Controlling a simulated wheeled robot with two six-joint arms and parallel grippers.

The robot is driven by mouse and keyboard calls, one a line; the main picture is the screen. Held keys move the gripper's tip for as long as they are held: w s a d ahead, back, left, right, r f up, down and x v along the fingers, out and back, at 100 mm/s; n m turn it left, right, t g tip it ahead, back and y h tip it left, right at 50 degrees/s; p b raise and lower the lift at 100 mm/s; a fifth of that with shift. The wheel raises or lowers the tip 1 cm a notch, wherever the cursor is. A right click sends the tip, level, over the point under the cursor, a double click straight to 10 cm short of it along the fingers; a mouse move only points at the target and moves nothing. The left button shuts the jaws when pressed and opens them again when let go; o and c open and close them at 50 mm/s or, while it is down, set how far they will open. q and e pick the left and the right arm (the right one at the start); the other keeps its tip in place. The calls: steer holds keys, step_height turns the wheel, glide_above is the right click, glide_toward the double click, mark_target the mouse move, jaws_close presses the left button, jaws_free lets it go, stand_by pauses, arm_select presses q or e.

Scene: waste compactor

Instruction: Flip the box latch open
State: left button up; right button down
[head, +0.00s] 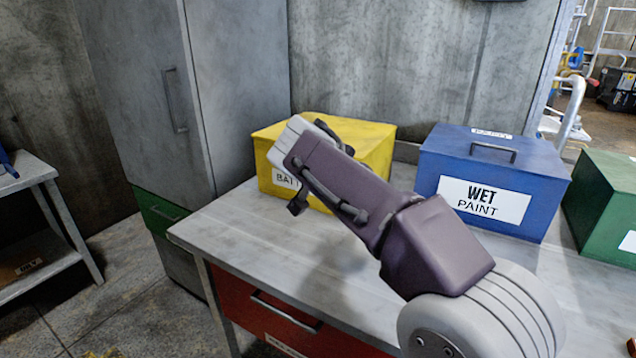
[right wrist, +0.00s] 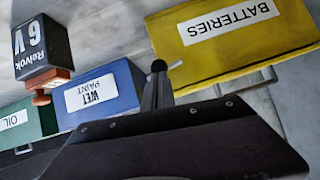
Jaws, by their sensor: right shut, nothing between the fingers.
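A yellow box (head: 365,143) labelled BATTERIES stands on the grey workbench (head: 235,222), partly hidden behind my right arm. It shows upside down in the right wrist view (right wrist: 225,62). A blue box (head: 540,180) labelled WET PAINT with a lid handle stands to its right; it also shows in the wrist view (right wrist: 122,85). I cannot make out a latch on any box. My right gripper (right wrist: 158,68) is shut and empty, with its fingers in front of the boxes in the wrist view. Whether it touches the yellow box, I cannot tell. My left gripper is out of view.
A green box (head: 600,205) stands at the right. A grey cabinet (head: 140,100) stands left of the bench, which has a red drawer (head: 290,318). The bench's front left is clear.

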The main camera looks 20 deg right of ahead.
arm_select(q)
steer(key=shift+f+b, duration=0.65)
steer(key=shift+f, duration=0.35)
arm_select(e)
steer(key=shift+s+d+f+m, duration=0.1)
steer(key=shift+d+f+m, duration=0.05)
steer(key=shift+f+m, duration=0.15)
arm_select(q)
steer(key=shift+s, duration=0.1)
arm_select(e)
steer(key=shift+r, duration=0.15)
